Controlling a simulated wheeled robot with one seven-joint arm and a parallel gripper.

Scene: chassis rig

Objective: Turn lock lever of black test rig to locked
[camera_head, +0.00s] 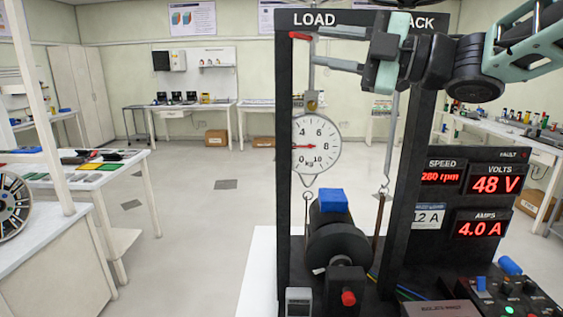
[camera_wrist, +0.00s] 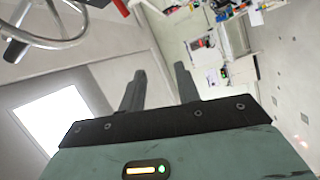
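The black test rig (camera_head: 284,130) is a tall frame with a header lettered "LOAD" and a partly covered word. A small red lever-like piece (camera_head: 300,36) sits at the top of its left post; I cannot tell for sure that it is the lock lever, nor its setting. My gripper (camera_head: 318,47) reaches in from the right below the header, its fingers pointing left, apart and empty. The red piece seems just beyond the upper fingertip. In the wrist view my gripper (camera_wrist: 160,69) is also open, and a red part (camera_wrist: 121,6) shows at the top edge.
A round dial scale (camera_head: 315,145) hangs below my gripper inside the rig. A dark motor with a blue block (camera_head: 333,200) stands under it. Red displays (camera_head: 494,185) and a control panel (camera_head: 510,295) are at the right. Open floor lies left of the rig.

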